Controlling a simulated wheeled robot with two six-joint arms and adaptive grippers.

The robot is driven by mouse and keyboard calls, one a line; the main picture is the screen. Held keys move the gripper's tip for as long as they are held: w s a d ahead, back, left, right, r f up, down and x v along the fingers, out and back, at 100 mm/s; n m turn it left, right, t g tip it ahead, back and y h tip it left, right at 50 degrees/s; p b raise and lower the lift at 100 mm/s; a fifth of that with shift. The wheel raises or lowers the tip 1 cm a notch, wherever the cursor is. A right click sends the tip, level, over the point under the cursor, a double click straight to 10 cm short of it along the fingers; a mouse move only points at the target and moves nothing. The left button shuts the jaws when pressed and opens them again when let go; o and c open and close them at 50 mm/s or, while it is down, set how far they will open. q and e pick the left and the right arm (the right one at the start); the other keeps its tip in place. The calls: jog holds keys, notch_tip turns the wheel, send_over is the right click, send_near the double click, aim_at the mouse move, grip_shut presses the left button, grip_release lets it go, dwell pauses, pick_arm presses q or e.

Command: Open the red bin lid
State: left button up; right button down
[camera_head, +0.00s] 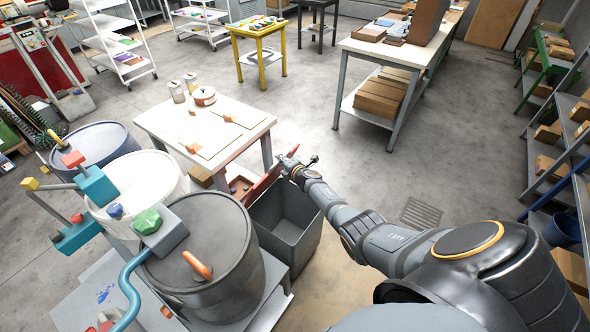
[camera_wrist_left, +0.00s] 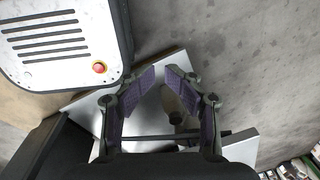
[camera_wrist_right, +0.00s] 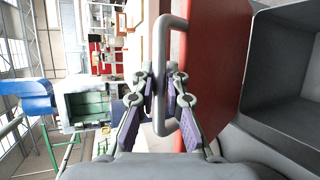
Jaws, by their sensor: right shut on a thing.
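The grey bin (camera_head: 300,255) stands on the floor near the middle of the head view, its dark inside showing. Its red lid (camera_head: 262,184) stands raised along the bin's far left edge. In the right wrist view, the red lid (camera_wrist_right: 212,70) rises beside the open bin (camera_wrist_right: 292,75). My right gripper (camera_wrist_right: 161,85) is shut on the lid's grey bar handle (camera_wrist_right: 160,50). In the head view, my right gripper (camera_head: 288,166) is at the lid's upper end. My left gripper (camera_wrist_left: 163,78) shows only in its wrist view, open and empty.
Large drums (camera_head: 207,245) stand to the bin's left. A light table (camera_head: 165,118) with flat boards is just behind. A workbench (camera_head: 385,52) stands farther back and shelves (camera_head: 565,140) at the right. Floor right of the bin is clear.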

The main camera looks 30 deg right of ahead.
jog(key=w, duration=0.1)
jog(key=w+a, duration=0.1)
jog(key=w+a+b, duration=0.1)
jog(key=shift+w+r, duration=0.25)
jog(key=shift+r, duration=0.05)
jog(key=w, duration=0.1)
jog(key=w+a+b, duration=0.1)
jog(key=w+r, duration=0.1)
jog(key=shift+w+a+b, duration=0.15)
jog(key=shift+a+b, duration=0.15)
jog(key=c, duration=1.6)
grip_release()
jog(key=shift+a+r, duration=0.1)
jog(key=shift+o, duration=1.2)
pick_arm(q)
jog(key=w+f+t, duration=0.1)
jog(key=w+f, duration=0.1)
jog(key=w, duration=0.5)
jog(key=shift+f, duration=0.4)
pick_arm(e)
jog(key=shift+w+r, duration=0.1)
jog(key=shift+r, duration=0.05)
pick_arm(q)
jog(key=shift+s+d, duration=0.1)
jog(key=shift+s, duration=0.1)
